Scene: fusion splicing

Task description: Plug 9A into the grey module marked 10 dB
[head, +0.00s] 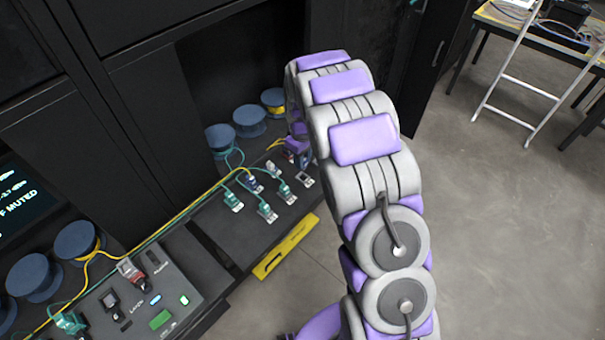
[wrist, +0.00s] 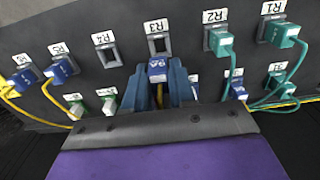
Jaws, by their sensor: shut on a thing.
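In the wrist view my gripper (wrist: 158,82) is shut on a blue plug (wrist: 157,70) with a white tag, which I cannot read clearly. A yellow cable runs back from it between the fingers. The plug is just below the empty socket R3 (wrist: 158,44); I cannot tell if they touch. In the head view the arm largely hides my gripper (head: 297,146) at the far right of the black shelf. I cannot make out a grey module marked 10 dB in either view.
Socket R4 (wrist: 108,54) is empty. Green plugs sit in R2 (wrist: 219,42) and R1 (wrist: 289,34). A blue plug (wrist: 63,68) is in R5. Cables cross the shelf. A control panel (head: 165,290) and blue spools (head: 75,240) stand left.

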